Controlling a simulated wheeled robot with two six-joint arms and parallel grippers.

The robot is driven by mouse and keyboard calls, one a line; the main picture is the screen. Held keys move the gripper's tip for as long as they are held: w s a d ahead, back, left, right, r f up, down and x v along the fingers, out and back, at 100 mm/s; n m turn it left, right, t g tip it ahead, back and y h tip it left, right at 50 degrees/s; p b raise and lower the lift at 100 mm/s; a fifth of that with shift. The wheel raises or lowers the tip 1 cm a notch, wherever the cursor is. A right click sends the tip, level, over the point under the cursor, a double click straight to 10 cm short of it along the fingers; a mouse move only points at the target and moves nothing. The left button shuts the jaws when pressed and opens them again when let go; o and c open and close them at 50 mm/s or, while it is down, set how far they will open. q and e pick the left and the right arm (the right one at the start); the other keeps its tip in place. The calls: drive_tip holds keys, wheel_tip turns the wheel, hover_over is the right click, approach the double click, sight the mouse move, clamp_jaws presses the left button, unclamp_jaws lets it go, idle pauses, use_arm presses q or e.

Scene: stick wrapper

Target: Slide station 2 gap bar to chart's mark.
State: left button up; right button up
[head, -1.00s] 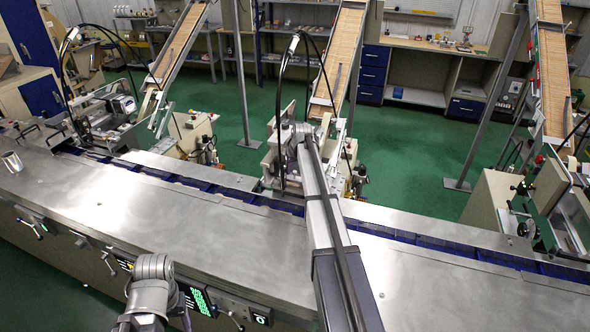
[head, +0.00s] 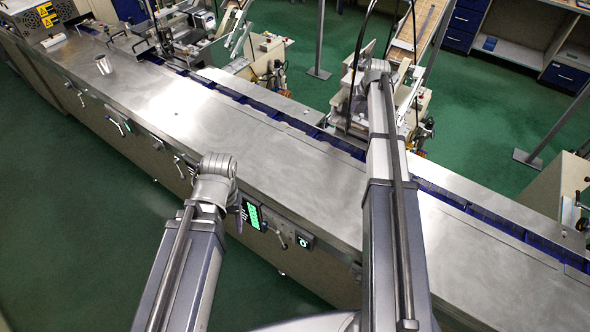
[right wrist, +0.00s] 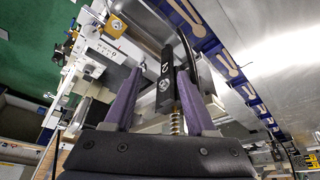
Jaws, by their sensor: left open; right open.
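In the right wrist view my right gripper (right wrist: 160,72) is open, its two purple fingers apart. A black bar with a white mark and a round dial-like spot (right wrist: 165,84) stands between the fingers, beside the right one, with a spring below it. It may be the station 2 gap bar; I cannot tell if a finger touches it. In the head view my right arm reaches the middle feeder station (head: 352,112) and hides its gripper. My left gripper (head: 239,214) is over the near machine edge, mostly hidden by its wrist. I cannot make out the chart.
The long steel machine top (head: 225,120) is mostly bare. A metal cup (head: 104,64) stands at its far left. A blue conveyor (head: 270,108) runs along the back edge. A green display (head: 253,216) and levers line the front. Green floor is open at left.

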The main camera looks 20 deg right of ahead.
drive_tip(key=s+a+f+n+g+b, duration=0.1)
drive_tip(key=s+a+f+b, duration=0.1)
drive_tip(key=s+a, duration=0.3)
drive_tip(key=s+a+f+n+g+b, duration=0.1)
drive_tip(key=s+a+f, duration=0.3)
drive_tip(key=a, duration=0.9)
drive_tip(key=s+a+f+n+b, duration=0.1)
drive_tip(key=s+a+b, duration=0.3)
drive_tip(key=a, duration=0.6)
drive_tip(key=shift+s+f+g+y, duration=0.3)
drive_tip(key=shift+s+f+g, duration=0.1)
drive_tip(key=shift+s+f, duration=0.6)
drive_tip(key=shift+r, duration=0.15)
drive_tip(key=shift+s, duration=0.1)
drive_tip(key=s+a+f+n+b, duration=0.1)
drive_tip(key=s+a+f+b, duration=0.2)
drive_tip(key=s, duration=0.6)
drive_tip(key=s+a+f+n+g+h+b, duration=0.1)
drive_tip(key=s+a+f+n+b, duration=0.1)
drive_tip(key=s+a, duration=0.6)
drive_tip(key=shift+s+f+g+b, duration=0.3)
drive_tip(key=shift+s+f+b, duration=0.3)
drive_tip(key=shift+b, duration=0.05)
